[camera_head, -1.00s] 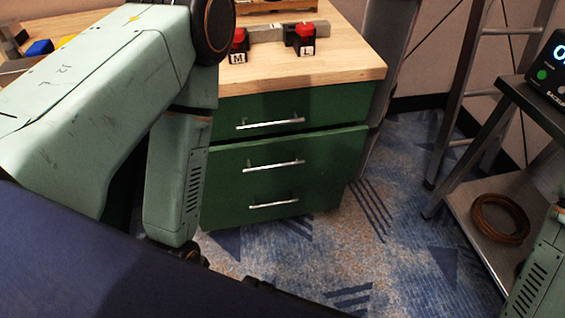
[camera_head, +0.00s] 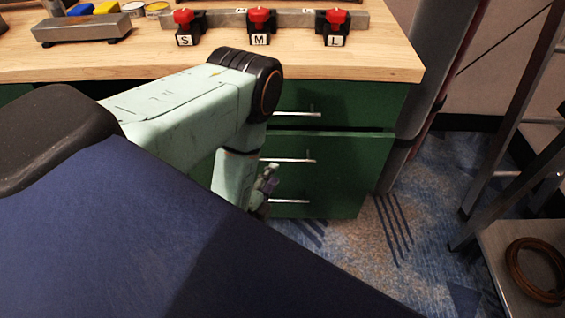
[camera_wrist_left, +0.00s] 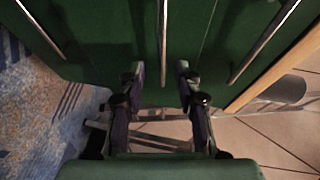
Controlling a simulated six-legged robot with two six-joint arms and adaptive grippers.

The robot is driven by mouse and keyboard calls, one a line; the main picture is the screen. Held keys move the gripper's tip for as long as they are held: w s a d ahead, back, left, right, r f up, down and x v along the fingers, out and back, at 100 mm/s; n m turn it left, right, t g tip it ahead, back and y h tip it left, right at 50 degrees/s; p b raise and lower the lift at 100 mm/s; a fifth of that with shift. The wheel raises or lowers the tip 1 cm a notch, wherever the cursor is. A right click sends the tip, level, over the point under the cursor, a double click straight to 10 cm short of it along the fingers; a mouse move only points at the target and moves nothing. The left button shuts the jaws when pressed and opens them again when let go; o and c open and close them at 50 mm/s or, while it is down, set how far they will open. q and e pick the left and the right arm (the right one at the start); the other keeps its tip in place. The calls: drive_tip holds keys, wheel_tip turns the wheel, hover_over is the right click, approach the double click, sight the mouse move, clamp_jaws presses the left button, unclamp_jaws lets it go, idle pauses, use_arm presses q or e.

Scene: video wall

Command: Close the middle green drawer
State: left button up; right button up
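The middle green drawer (camera_head: 340,165) is in the cabinet right of my left arm in the head view, with a silver bar handle (camera_head: 290,160). A dark gap runs along its top edge and its front appears to stand slightly out. My left gripper (camera_head: 266,187) is low at the cabinet front, partly hidden behind my own body. In the left wrist view my left gripper (camera_wrist_left: 159,82) is open, its two fingers apart on either side of the end of the middle handle (camera_wrist_left: 163,40). Contact cannot be told. My right gripper is not in view.
The top drawer handle (camera_head: 297,114) and bottom drawer handle (camera_head: 289,201) are close by. The wooden worktop (camera_head: 340,60) above holds red-topped blocks marked S, M and L (camera_head: 333,28). A metal shelf with a coiled cable (camera_head: 535,270) stands right. The carpet (camera_head: 390,240) between is clear.

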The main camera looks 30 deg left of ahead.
sight(282, 161)
use_arm(q)
drive_tip(key=shift+b+x, duration=1.4)
drive_tip(key=shift+x, duration=2.4)
drive_tip(key=shift+a+r, duration=0.15)
clamp_jaws()
